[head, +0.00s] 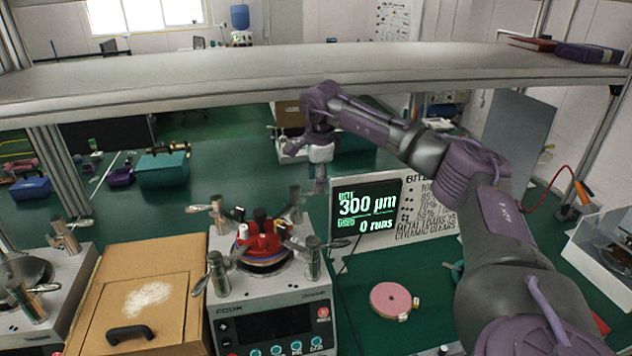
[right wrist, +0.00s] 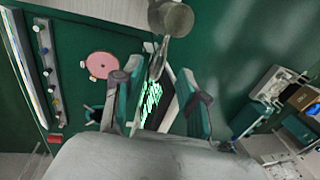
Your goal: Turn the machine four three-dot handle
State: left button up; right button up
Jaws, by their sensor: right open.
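A lapping machine (head: 270,290) stands in the middle of the head view, with several metal posts around its round plate. A front-right lever handle (head: 318,250), a back-right post (head: 296,203) and a left lever handle (head: 205,208) show on it. Dot marks and the machine number are too small to read. My right gripper (head: 319,180) hangs behind the back-right post. In the right wrist view its teal fingers (right wrist: 157,85) are apart, with a metal handle (right wrist: 165,45) near and beyond the tips; nothing is visibly gripped. My left gripper is out of view.
A display (head: 366,212) reading 300 µm and 0 runs stands right of the machine. A pink disc (head: 392,299) lies on the green bench. A brown box (head: 140,300) stands left of the machine. A grey shelf (head: 250,80) spans above, behind my right arm.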

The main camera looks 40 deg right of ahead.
aim_at(309, 193)
jog(key=shift+d+f, duration=0.1)
jog(key=shift+f, duration=1.05)
jog(key=shift+w+f, duration=0.15)
jog(key=shift+f, duration=0.05)
jog(key=shift+c, duration=0.3)
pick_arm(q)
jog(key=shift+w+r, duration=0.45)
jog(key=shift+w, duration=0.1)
pick_arm(e)
grip_shut()
